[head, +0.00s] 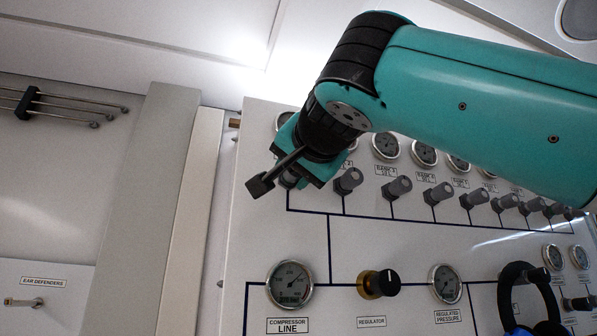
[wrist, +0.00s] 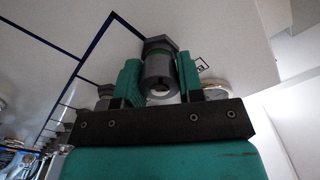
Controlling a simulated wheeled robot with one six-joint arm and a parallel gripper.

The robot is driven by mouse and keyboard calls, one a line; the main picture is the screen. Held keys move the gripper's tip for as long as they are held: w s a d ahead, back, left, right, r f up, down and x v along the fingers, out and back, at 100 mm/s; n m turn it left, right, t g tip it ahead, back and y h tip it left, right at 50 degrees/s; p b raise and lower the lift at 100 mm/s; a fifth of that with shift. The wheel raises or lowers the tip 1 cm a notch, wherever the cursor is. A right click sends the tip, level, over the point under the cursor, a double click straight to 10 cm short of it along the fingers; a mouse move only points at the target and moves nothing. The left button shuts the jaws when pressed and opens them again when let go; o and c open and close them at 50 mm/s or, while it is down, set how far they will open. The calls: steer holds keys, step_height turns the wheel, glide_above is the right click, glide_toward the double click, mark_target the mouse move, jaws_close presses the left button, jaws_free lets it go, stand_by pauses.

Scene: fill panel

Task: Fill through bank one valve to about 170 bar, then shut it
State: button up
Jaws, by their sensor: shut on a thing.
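My gripper (head: 291,174) is at the left end of the upper row of valve knobs in the head view. In the wrist view its green fingers (wrist: 160,78) are shut on a grey valve knob (wrist: 160,70), one finger on each side. That knob (head: 287,180) is mostly hidden behind my gripper in the head view, and I cannot read its label. The gauge above it (head: 284,119) is partly hidden by my arm, and its needle cannot be read. The compressor line gauge (head: 289,283) shows at lower left.
More valve knobs (head: 349,180) run to the right, close beside my gripper, with small gauges (head: 424,153) above. Ear defenders hook (head: 24,302) is at lower left.

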steer(key=m, duration=0.3)
steer(key=m+b, duration=0.1)
steer(key=m, duration=0.2)
steer(key=shift+d+m, duration=0.2)
steer(key=shift+m, duration=0.1)
steer(key=m+b, duration=0.1)
steer(key=m, duration=1.1)
steer(key=shift+a+f+m+b, duration=0.15)
steer(key=shift+f+m+b, duration=0.15)
steer(key=shift+f, duration=0.1)
steer(key=m, duration=0.4)
steer(key=shift+a+f+m, duration=0.2)
steer(key=shift+f+m, duration=0.1)
steer(key=shift+m, duration=0.1)
steer(key=shift+d+m, duration=0.2)
steer(key=shift+m, duration=0.1)
steer(key=shift+r+m, duration=0.15)
steer(key=shift+m, duration=0.45)
steer(key=shift+s+r, duration=0.1)
steer(key=shift+r, duration=0.05)
